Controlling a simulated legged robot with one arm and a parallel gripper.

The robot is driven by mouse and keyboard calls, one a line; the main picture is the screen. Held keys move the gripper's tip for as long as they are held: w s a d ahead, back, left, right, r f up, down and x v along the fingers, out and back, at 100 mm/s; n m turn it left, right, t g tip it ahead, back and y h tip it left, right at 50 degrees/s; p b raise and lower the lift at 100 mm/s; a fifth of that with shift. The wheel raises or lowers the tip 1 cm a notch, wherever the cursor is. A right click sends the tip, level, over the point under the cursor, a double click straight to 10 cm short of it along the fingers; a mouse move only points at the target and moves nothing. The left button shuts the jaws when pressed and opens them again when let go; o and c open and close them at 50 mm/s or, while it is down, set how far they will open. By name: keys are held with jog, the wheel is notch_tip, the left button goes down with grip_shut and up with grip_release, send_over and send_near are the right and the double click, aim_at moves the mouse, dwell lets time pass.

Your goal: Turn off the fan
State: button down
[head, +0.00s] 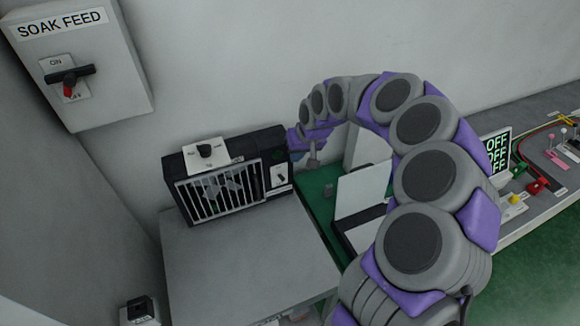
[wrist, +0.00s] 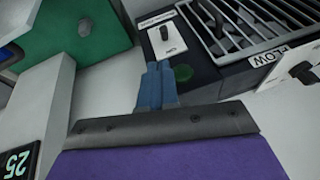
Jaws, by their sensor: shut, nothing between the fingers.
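The fan (head: 184,199) is a black box with a silver front grille, standing on a grey table. On the right of its front is a white switch plate with a small black toggle (head: 280,178); the toggle also shows in the wrist view (wrist: 164,33). A white plate with a black knob (head: 205,151) is on top of the fan. My gripper (wrist: 158,68) has its blue fingers together, with nothing between them. In the wrist view the fingertips point toward the switch plate and appear just short of it. Contact cannot be told.
A grey box marked SOAK FEED (head: 82,30) with a red and black rotary switch hangs at upper left. White panels (head: 362,188) stand on a green surface right of the fan. A display reading OFF (head: 496,150) and small levers are at far right. The table front (head: 240,262) is clear.

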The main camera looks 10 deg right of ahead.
send_near(280, 176)
jog(key=shift+b+x, duration=0.6)
jog(key=shift+x, duration=2.15)
jog(key=shift+s+f, duration=0.1)
